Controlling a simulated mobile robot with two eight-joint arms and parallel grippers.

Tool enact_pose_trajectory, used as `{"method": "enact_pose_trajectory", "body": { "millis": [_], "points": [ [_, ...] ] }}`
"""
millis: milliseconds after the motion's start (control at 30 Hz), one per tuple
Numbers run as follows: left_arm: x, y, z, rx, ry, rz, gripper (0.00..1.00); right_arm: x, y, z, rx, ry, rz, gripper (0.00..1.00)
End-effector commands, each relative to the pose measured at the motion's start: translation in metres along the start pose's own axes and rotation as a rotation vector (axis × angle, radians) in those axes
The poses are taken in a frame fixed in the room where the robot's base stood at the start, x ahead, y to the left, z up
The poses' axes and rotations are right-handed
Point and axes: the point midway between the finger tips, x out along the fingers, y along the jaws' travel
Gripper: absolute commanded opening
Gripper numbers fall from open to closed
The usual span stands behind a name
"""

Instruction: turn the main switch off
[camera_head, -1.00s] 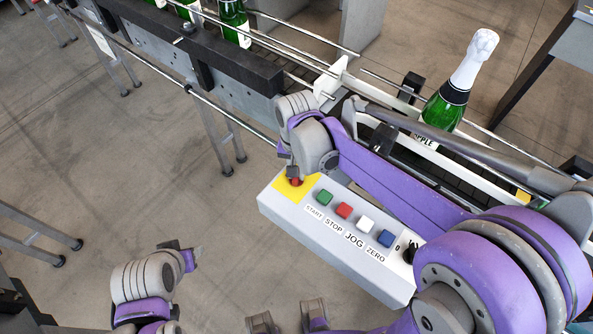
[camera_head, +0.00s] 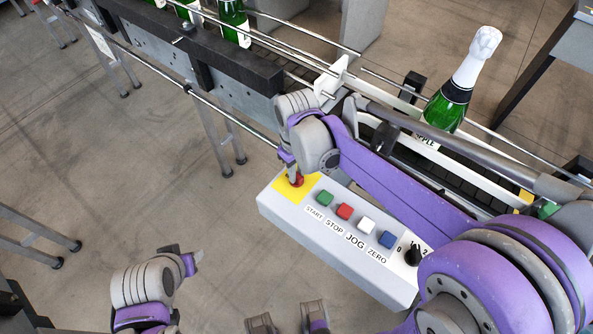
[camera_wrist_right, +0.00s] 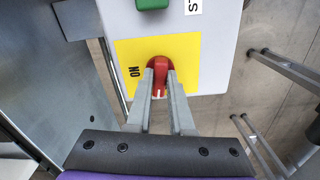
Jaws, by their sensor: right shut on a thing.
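The main switch is a red rotary knob (camera_wrist_right: 159,68) on a yellow plate (camera_wrist_right: 188,52), with the word ON to its left in the right wrist view. A white mark on the knob shows between the fingertips, toward the gripper. My right gripper (camera_wrist_right: 159,78) is shut on the knob, one finger on each side. In the head view the knob (camera_head: 298,182) shows at the left end of the control box (camera_head: 335,242), partly covered by the right gripper (camera_head: 293,174). My left gripper (camera_head: 194,258) is low at the left, away from the box; its jaws are unclear.
Green, red, white and blue buttons (camera_head: 386,239) line the box, with a black selector knob (camera_head: 412,254) at its right end. A conveyor with rails (camera_head: 235,85) runs behind. A foil-topped green bottle (camera_head: 445,106) stands behind my right arm. Open floor lies at front left.

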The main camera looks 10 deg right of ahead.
Motion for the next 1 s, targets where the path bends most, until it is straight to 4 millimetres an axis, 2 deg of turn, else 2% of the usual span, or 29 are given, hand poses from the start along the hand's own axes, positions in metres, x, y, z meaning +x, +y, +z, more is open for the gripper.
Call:
{"method": "enact_pose_trajectory", "body": {
  "millis": [400,967,1000],
  "points": [
    [0.0015,0.0,0.0012,0.0,-0.001,0.0,0.5,-0.0002,0.0001,0.0001,-0.186,0.0,0.0,0.0],
    [0.0016,0.0,0.0013,0.0,-0.001,0.0,0.5,-0.0003,0.0002,0.0001,-0.212,0.0,0.001,0.0],
    [0.0015,0.0,0.0013,0.0,-0.001,0.0,0.5,-0.0003,0.0002,0.0,-0.211,0.0,0.001,0.27]
  ]
}}
